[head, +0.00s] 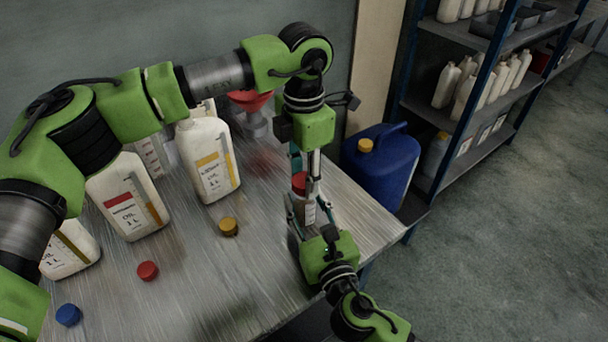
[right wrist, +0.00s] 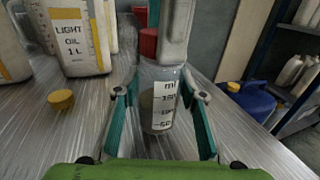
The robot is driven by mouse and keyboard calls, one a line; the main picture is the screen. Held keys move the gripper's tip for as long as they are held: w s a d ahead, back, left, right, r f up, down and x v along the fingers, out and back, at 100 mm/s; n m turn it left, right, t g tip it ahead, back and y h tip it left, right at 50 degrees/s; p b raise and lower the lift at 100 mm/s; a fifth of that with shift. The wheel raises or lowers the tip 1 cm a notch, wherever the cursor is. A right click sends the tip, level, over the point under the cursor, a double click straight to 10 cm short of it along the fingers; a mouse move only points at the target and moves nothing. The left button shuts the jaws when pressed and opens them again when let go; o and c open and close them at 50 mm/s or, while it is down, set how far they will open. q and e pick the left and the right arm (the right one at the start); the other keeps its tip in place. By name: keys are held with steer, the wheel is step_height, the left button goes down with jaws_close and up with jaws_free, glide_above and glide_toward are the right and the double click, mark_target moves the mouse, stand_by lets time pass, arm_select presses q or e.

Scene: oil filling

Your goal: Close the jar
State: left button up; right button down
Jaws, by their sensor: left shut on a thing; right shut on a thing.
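A small clear jar with a white scale label (right wrist: 162,108) stands upright near the table's right edge, with dark liquid low inside. It also shows in the head view (head: 309,214). My right gripper (head: 304,212) is shut on the jar from the front, one teal finger on each side. A red lid (head: 299,183) is at the jar's mouth, and it also shows in the right wrist view (right wrist: 148,43). My left gripper (head: 306,180) points down from above and is shut on the red lid. Its finger hides part of the lid, so I cannot tell whether the lid is seated.
Loose yellow (head: 228,227), red (head: 148,271) and blue (head: 68,314) caps lie on the table (head: 210,285). Oil bottles (head: 208,160) and a red funnel (head: 250,100) stand behind. A blue canister (head: 383,168) is beyond the right edge. The front middle is clear.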

arm_select(q)
steer(key=m, duration=1.2)
steer(key=o, duration=1.3)
step_height(320, 180, up, 12)
arm_select(e)
steer(key=c, duration=1.2)
jaws_free()
steer(key=shift+c, duration=0.2)
